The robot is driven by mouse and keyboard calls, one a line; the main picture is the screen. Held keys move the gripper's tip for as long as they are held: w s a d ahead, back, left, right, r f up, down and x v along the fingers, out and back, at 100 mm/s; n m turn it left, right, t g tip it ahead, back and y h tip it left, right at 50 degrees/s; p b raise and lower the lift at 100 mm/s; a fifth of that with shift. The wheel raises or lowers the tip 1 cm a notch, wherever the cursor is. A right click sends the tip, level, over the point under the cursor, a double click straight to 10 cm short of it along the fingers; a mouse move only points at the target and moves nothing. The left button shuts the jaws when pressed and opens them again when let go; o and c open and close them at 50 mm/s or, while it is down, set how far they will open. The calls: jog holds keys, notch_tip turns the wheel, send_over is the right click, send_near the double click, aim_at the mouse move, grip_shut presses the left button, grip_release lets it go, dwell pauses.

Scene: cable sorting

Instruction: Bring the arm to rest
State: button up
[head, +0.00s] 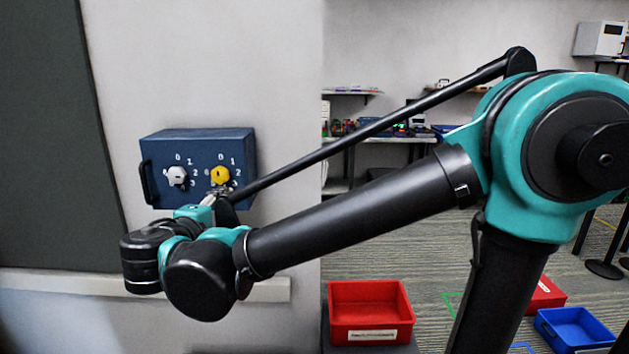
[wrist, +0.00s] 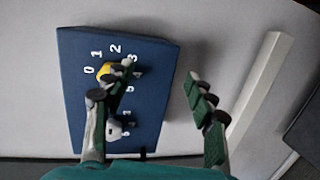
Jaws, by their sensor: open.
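My gripper (head: 217,194) is at the front of a blue wall-mounted box (head: 150,150) in the head view, close to its yellow knob (head: 220,175). In the wrist view my gripper (wrist: 150,94) has its fingers spread wide. One finger overlaps the box (wrist: 80,50) beside the yellow knob (wrist: 104,71), and the other is off the box's edge. Nothing is held between the fingers. I cannot tell whether the near finger touches the knob. A white knob (head: 177,176) is to the left on the same face; it also shows in the wrist view (wrist: 114,130).
A pale ledge (head: 270,289) runs along the wall below the box. A dark panel (head: 50,140) covers the wall at left. A red bin (head: 369,300) and a blue bin (head: 575,328) are at lower right. Shelves (head: 390,138) stand far back.

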jog(key=w+d+f+m+g+h, duration=0.1)
jog(key=w+d+f+m+g, duration=0.25)
jog(key=d+f, duration=0.65)
jog(key=w+d+f+m+g+h, duration=0.3)
jog(key=d+f, duration=0.4)
jog(key=d, duration=0.7)
jog(key=s+d+f+m+g+y, duration=0.5)
jog(key=s+d+f+m, duration=0.5)
jog(key=d+f, duration=0.5)
jog(key=shift+s+y, duration=0.5)
jog(key=shift+s, duration=0.1)
